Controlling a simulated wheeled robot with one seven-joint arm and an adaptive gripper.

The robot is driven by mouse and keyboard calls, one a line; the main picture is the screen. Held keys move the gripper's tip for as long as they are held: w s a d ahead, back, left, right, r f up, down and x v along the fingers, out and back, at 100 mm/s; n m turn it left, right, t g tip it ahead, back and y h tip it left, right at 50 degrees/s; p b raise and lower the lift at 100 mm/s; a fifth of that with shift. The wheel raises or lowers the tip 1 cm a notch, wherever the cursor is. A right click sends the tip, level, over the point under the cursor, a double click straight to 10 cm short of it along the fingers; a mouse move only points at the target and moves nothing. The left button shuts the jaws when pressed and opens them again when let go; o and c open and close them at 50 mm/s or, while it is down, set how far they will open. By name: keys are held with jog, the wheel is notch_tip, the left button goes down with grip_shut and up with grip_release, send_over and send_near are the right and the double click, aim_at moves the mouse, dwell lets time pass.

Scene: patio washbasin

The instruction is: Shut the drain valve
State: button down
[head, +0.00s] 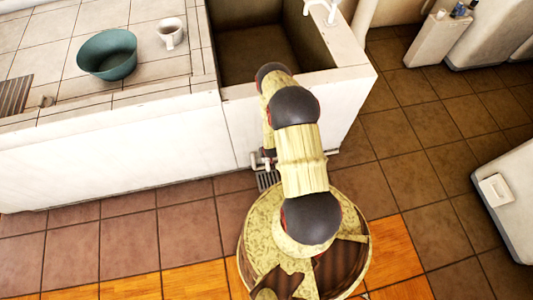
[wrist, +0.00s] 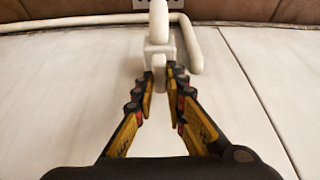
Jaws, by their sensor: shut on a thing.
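The drain valve (wrist: 157,50) is a white fitting on a white pipe, at the top middle of the wrist view. Its narrow white handle (wrist: 159,72) points toward me, between my fingertips. My gripper (wrist: 164,82) is shut on this handle, with one black and yellow finger on each side. In the head view, a small part of the valve (head: 256,161) shows low at the front wall of the washbasin. My arm hides most of the gripper there.
The washbasin (head: 352,84) stands above the valve, with a tiled counter (head: 50,48) to its left. A teal bowl (head: 107,55) and a white mug (head: 170,33) sit on the counter. A floor grate (head: 267,181) lies below the valve.

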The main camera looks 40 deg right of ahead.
jog(key=shift+m, duration=0.3)
jog(key=c, duration=1.9)
grip_release()
jog(key=shift+o, duration=0.4)
jog(key=v, duration=1.2)
jog(key=shift+a, duration=0.15)
